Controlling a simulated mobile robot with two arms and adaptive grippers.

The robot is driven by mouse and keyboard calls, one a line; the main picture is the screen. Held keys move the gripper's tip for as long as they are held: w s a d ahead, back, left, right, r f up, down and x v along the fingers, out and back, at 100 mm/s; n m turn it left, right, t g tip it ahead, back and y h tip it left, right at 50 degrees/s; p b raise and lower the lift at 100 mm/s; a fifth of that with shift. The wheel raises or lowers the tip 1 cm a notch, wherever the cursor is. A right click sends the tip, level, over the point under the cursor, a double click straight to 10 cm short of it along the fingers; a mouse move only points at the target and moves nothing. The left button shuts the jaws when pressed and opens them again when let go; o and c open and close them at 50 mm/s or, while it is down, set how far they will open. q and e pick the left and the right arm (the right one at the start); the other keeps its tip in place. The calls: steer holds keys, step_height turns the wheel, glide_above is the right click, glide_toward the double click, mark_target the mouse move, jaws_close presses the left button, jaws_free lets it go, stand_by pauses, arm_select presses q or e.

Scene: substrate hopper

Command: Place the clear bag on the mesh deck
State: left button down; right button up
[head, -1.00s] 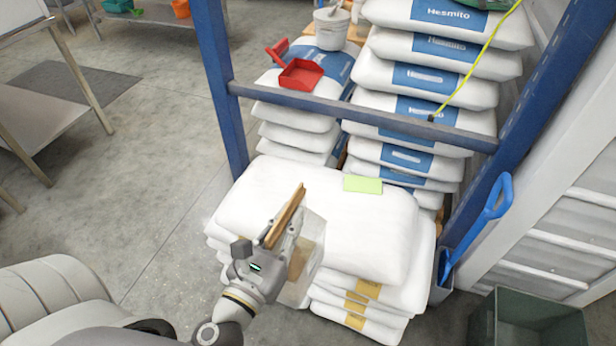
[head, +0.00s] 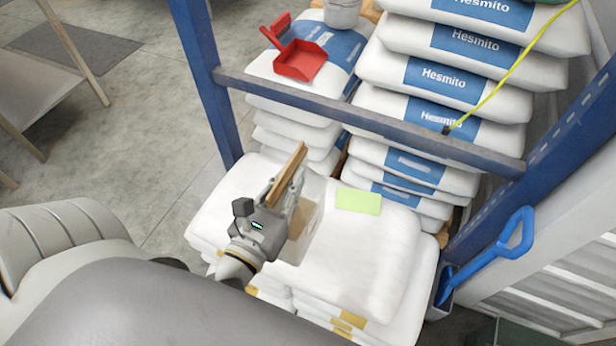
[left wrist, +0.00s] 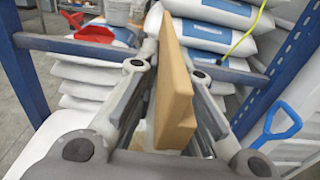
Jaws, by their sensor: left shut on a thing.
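My left gripper (head: 282,190) is shut on a stiff tan strip, which seems to be the top of the clear bag (head: 306,218). The see-through bag, with something brown in it, hangs beside and below the fingers over the front white sacks. I cannot tell whether it touches them. In the left wrist view the tan strip (left wrist: 175,90) stands upright between the two fingers (left wrist: 165,110). I cannot make out a mesh deck in any view. My right gripper is not in view.
White sacks (head: 375,255) with a green card (head: 358,201) lie in front. A blue rack beam (head: 370,122) crosses behind, between blue posts. Beyond it are stacked Hesmito sacks (head: 445,75) and a red scoop (head: 300,60). A blue-handled tool (head: 490,250) stands right.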

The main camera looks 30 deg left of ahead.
arm_select(q)
steer(key=w, duration=0.2)
steer(key=w+a+f+p, duration=0.1)
steer(key=w, duration=0.1)
steer(key=w+f, duration=0.1)
steer(key=w, duration=0.1)
steer(key=shift+w+a+f, duration=0.1)
steer(key=shift+a+f, duration=0.1)
steer(key=w+a+f+b, duration=0.1)
steer(key=w+f+b, duration=0.3)
steer(key=f, duration=0.5)
steer(key=shift+w+f, duration=0.2)
steer(key=shift+w, duration=0.5)
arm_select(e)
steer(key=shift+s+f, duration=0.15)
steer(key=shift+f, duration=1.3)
arm_select(q)
steer(key=shift+a+f, duration=0.1)
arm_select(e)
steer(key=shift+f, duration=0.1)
arm_select(q)
steer(key=shift+f+b, duration=0.15)
steer(key=shift+b, duration=0.25)
steer(key=c, duration=1.5)
jaws_free()
